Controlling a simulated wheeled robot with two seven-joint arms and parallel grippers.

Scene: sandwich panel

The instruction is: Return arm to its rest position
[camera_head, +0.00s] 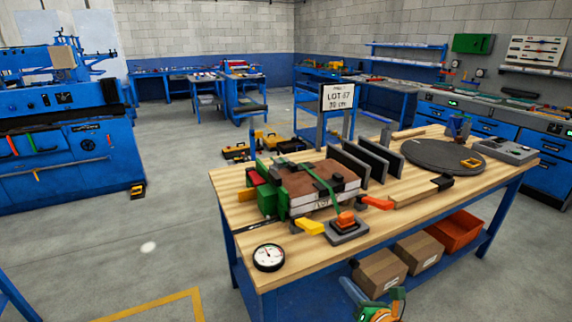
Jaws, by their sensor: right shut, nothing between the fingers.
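My right gripper (378,308) shows only in part at the bottom edge of the head view, low in front of the workbench (235,182). It is shut and empty, and apart from the things on the bench top. The rest of my right arm is out of the picture. My left gripper is not in view. On the bench, a brown sandwich panel (318,180) lies among green clamp parts, with a green strap (320,176) across it.
A dial gauge (268,257) lies at the bench's near left corner. An orange-and-grey tool (346,226) and dark upright plates (370,160) stand near the panel. Cardboard boxes (380,273) and an orange bin (456,232) fill the lower shelf. Floor (150,205) at left is mostly clear.

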